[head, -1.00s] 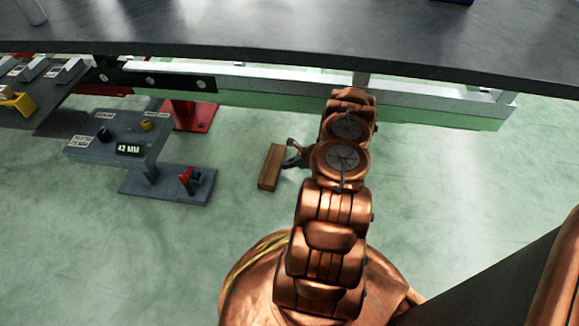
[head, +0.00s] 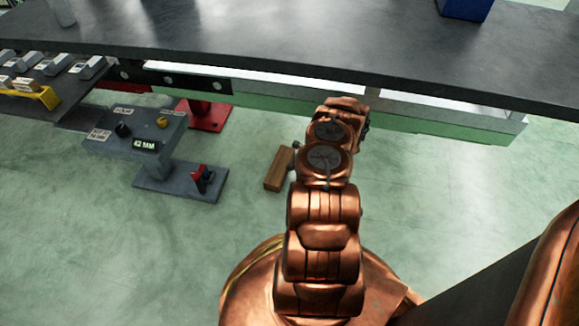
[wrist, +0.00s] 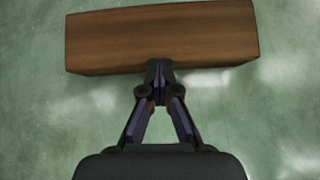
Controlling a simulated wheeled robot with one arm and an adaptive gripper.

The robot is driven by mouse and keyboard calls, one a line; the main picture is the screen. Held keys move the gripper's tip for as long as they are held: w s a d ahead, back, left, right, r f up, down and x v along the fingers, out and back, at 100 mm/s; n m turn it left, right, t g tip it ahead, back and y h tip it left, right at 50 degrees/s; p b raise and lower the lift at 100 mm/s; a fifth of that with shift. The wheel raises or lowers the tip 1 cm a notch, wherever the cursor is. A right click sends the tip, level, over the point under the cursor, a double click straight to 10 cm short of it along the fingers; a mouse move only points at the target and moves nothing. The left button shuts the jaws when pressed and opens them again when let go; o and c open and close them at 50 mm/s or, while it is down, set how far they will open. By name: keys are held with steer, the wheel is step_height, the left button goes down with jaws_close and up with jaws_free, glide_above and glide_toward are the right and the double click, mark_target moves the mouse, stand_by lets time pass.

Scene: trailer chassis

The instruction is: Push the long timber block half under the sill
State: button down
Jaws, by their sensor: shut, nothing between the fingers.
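The long timber block (head: 279,168) lies flat on the green floor in the head view, in front of the trailer and apart from it. In the wrist view the block (wrist: 160,38) lies crosswise at the top. My gripper (wrist: 158,68) is shut and empty, its fingertips at the middle of the block's near long side, seeming to touch it. In the head view my arm hides most of the gripper. A pale rail with a green lower strip (head: 270,101), apparently the sill, runs under the dark deck beyond the block.
A grey control stand (head: 138,135) with a 42 MM display and a red switch (head: 200,178) stands left of the block. A red foot (head: 208,116) stands under the rail. The dark deck (head: 300,45) overhangs. Floor right of my arm is clear.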

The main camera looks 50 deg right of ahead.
steer(key=shift+s+a+f, duration=0.1)
steer(key=shift+f, duration=0.05)
steer(key=shift+s, duration=0.25)
steer(key=s, duration=0.1)
steer(key=s+d, duration=0.1)
steer(key=s+d+r+p, duration=0.1)
steer(key=shift+s+r, duration=0.1)
steer(key=shift+s, duration=0.25)
steer(key=p+v, duration=0.3)
steer(key=v, duration=0.5)
steer(key=shift+s+r, duration=0.25)
steer(key=shift+s, duration=0.05)
